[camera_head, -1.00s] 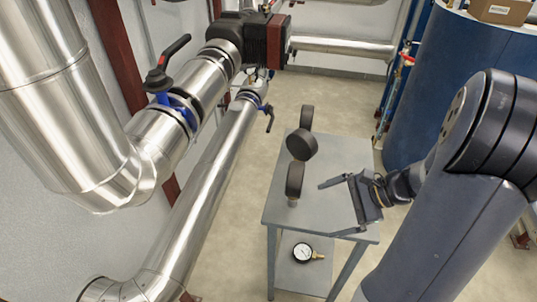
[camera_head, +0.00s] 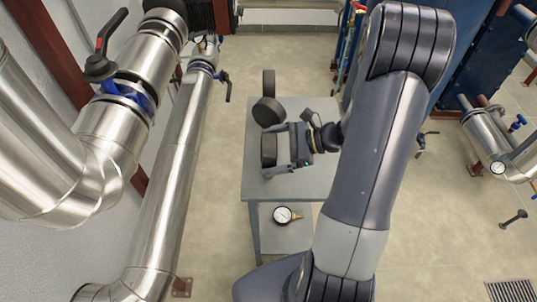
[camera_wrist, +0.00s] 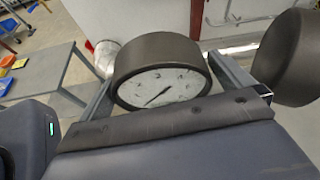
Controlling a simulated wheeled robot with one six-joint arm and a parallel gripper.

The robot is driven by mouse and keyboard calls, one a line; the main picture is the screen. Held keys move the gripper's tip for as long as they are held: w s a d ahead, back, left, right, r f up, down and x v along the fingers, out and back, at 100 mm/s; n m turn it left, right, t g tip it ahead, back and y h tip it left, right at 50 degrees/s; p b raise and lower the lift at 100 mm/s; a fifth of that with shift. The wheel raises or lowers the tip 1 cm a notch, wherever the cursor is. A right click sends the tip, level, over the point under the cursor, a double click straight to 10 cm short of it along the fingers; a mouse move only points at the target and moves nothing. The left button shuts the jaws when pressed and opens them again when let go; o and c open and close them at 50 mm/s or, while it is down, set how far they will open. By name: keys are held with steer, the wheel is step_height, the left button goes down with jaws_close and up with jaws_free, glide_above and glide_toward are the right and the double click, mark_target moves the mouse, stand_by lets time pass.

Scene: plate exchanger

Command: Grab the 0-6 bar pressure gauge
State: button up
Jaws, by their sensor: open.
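A round pressure gauge with a dark case (camera_head: 268,146) stands on the grey table. In the wrist view its white dial (camera_wrist: 162,88) faces the camera; the figures are too small to read, so I cannot tell its range. My gripper (camera_head: 272,150) is open, with one finger on each side of this gauge. I cannot tell if the fingers touch it. Two more dark-cased gauges stand farther back on the table, one round (camera_head: 267,111) and one edge-on (camera_head: 268,82); their dials are hidden. Another gauge (camera_head: 283,214) lies face up on the lower shelf.
The grey table (camera_head: 262,187) has bare room at its front. Shiny pipes (camera_head: 165,190) with a valve run along the left. A blue exchanger (camera_head: 480,60) and a smaller pipe with a dial (camera_head: 497,168) stand at the right. The floor around is mostly clear.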

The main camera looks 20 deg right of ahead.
steer(key=shift+x, duration=1.45)
steer(key=shift+c, duration=0.2)
steer(key=shift+r, duration=0.1)
steer(key=c, duration=1)
